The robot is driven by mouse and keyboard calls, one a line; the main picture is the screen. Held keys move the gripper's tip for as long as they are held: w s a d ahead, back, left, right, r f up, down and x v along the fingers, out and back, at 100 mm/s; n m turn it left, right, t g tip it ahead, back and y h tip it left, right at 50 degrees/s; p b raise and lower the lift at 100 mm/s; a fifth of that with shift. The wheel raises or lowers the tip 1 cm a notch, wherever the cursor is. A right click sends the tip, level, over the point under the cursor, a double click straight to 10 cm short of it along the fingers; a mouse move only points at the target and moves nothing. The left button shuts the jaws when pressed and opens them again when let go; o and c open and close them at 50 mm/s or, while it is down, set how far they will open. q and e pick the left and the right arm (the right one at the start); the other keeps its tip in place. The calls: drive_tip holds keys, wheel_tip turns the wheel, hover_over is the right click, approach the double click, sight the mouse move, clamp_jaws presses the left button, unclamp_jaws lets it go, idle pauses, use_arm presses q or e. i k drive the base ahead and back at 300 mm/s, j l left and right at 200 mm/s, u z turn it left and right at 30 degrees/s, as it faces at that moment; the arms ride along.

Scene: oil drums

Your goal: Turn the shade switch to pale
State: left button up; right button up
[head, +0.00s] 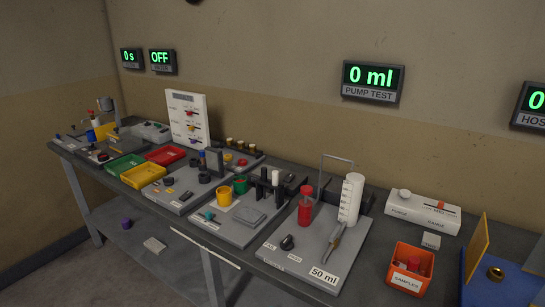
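No label reading "shade" or "pale" can be made out, so I cannot tell which control is the shade switch. A dark knob (287,242) with small, unreadable labels sits on the grey board (262,244) marked 50 ml. A white upright panel (188,118) with several coloured controls stands at the back of the bench. A white box (422,212) at right has a round knob (405,193) and a red slider (441,205). Neither of my grippers is in view.
The long bench carries green (125,166), yellow (143,176) and red (165,155) trays, a red bottle (305,210), a white cylinder (350,199) and an orange samples bin (409,270). A wall display (371,78) reads 0 ml. A lower shelf holds small items.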

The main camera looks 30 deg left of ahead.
sight(168, 182)
drive_tip(key=u, duration=1.6)
drive_tip(key=i+j+z, duration=0.3)
drive_tip(key=z, duration=0.15)
drive_tip(key=i+j+z, duration=0.4)
